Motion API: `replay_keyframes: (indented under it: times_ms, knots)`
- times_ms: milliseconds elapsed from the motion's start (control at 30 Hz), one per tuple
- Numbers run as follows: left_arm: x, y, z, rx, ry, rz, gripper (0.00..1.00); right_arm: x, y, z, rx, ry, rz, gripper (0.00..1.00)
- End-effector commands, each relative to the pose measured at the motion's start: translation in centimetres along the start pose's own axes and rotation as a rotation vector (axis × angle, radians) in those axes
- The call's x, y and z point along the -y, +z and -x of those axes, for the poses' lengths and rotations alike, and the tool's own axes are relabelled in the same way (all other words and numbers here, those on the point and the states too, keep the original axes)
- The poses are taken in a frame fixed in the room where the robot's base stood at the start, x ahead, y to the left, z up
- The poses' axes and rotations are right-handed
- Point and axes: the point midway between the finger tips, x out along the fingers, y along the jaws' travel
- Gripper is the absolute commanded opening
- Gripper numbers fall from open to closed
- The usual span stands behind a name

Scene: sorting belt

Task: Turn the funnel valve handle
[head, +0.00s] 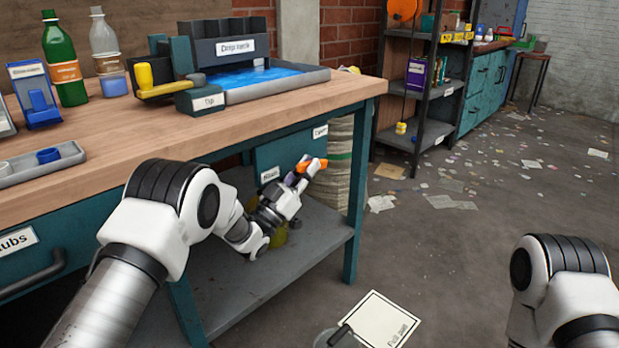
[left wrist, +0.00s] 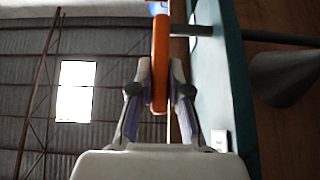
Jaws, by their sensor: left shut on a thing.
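The orange valve handle (head: 303,166) is in front of a teal box (head: 275,157) under the bench top. It also shows in the left wrist view (left wrist: 160,45) as a long bar on end. My left gripper (head: 313,168) is shut on the handle, its fingers on either side of it, hiding part of it. A dark stem (left wrist: 190,30) runs from the handle side to the teal panel. A grey cone, apparently the funnel (left wrist: 285,78), shows beyond the panel. My right gripper is not in view; only my right arm shows.
The bench top (head: 120,150) is just above my left forearm, with a grey lower shelf (head: 285,285) below. A teal leg (head: 358,200) stands right of the handle. A paper stack (head: 343,190) is behind. Open floor with scattered papers lies to the right.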

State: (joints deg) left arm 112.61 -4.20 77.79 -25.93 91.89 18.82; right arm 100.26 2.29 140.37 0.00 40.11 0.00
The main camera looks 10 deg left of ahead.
Motion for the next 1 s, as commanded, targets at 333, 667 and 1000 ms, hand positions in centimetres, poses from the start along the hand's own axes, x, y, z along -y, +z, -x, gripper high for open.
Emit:
replay_keyframes:
  times_ms: [333,667,1000]
  knots:
    - [-0.1,1.3,0.7,-0.187,0.0,0.001,0.0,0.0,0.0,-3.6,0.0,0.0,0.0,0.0]
    - [-0.1,1.2,0.6,-0.232,0.0,0.001,0.0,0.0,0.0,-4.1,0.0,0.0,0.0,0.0]
    - [0.0,1.1,0.5,-0.232,0.0,0.001,0.41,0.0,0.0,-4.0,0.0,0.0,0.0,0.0]
